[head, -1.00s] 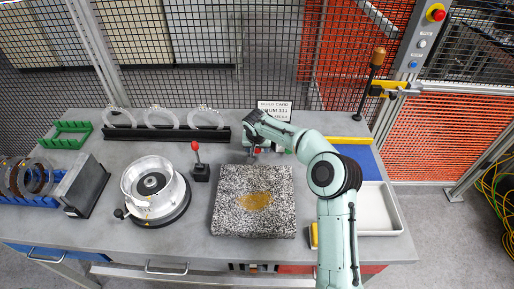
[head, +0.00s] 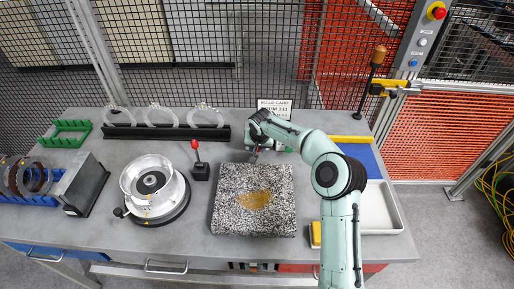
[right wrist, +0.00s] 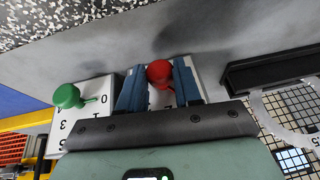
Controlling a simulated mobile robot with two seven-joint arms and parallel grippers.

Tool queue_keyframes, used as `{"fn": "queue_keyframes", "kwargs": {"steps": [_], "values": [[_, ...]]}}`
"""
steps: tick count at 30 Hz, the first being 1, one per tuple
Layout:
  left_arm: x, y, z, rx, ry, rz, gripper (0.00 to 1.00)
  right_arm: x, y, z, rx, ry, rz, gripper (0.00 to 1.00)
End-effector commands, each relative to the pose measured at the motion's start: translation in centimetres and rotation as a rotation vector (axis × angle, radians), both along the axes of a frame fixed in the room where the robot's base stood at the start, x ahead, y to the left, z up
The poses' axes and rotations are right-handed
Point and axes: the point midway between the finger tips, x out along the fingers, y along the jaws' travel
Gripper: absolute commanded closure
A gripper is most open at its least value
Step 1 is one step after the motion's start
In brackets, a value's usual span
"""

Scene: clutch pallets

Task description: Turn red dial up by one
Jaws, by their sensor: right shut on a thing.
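The red dial (right wrist: 160,74) sits on a white plate in the right wrist view. My right gripper (right wrist: 160,88) has its two blue fingers on either side of the red knob, shut on it. The scale around the red dial is mostly hidden by the fingers, so its setting cannot be read. In the head view my right gripper (head: 255,155) is behind the speckled block, and the dial there is almost wholly hidden by my wrist. My left gripper is not in view.
A green dial (right wrist: 66,96) with printed numbers stands beside the red one. The speckled block (head: 230,205) lies just in front of my gripper. A red-knobbed lever (head: 200,170) and a round metal housing (head: 152,190) stand to the left. A black rack (head: 160,133) is behind.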

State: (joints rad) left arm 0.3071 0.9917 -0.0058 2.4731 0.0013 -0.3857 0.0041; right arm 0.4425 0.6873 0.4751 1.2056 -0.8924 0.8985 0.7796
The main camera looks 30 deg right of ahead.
Motion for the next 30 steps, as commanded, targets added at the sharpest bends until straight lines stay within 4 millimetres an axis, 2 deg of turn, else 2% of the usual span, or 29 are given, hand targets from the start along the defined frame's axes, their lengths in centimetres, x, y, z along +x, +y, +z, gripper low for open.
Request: {"fn": "queue_keyframes", "kwargs": {"steps": [18,30], "values": [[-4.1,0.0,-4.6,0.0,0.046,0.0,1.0,-0.6,-1.0,-0.7,0.409,-0.258,-0.004,0.97],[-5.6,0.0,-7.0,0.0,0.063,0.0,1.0,-0.6,-1.0,-0.6,0.57,-0.355,-0.001,0.97]]}}
